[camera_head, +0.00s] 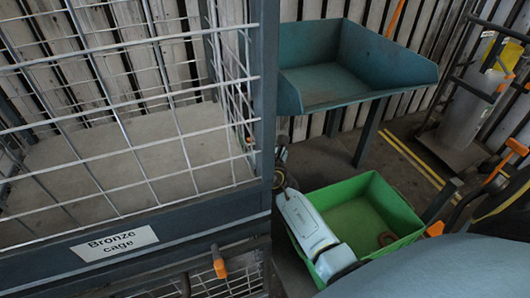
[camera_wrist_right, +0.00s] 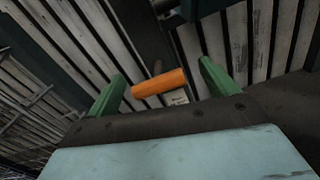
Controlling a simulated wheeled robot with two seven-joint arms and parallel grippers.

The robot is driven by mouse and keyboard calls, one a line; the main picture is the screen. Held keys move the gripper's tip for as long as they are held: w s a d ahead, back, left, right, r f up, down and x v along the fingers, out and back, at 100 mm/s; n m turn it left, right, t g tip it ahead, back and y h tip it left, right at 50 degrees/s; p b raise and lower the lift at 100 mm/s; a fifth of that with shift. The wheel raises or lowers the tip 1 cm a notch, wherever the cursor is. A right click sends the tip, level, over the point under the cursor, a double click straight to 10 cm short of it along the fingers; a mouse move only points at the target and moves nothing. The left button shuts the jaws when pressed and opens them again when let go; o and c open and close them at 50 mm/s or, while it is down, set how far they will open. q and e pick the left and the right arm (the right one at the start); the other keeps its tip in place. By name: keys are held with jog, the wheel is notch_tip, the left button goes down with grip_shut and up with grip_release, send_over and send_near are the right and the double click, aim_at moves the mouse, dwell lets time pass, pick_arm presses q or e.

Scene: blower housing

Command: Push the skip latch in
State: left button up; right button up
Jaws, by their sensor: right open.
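My right gripper (camera_head: 281,157) is beside the right corner post of the cage in the head view, small and partly hidden. In the right wrist view its two green fingers (camera_wrist_right: 161,74) are open and apart. An orange bar-shaped handle (camera_wrist_right: 160,82), which looks like the latch, shows between the fingers, slightly tilted. I cannot tell whether the fingers touch it. A small pale label (camera_wrist_right: 178,98) is just below the handle. The latch cannot be made out clearly in the head view. My left gripper is not in view.
The Bronze cage (camera_head: 115,243) of wire mesh fills the left, with an orange-ended handle (camera_head: 219,263) low on its front. A teal open tray (camera_head: 375,55) stands behind. A green bin (camera_head: 400,215) lies below my right arm. A trolley with a grey cylinder (camera_head: 465,115) is at right.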

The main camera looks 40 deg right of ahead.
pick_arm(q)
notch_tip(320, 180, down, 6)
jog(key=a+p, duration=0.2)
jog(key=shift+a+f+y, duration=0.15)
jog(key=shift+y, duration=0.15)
pick_arm(e)
jog(key=v, duration=1.2)
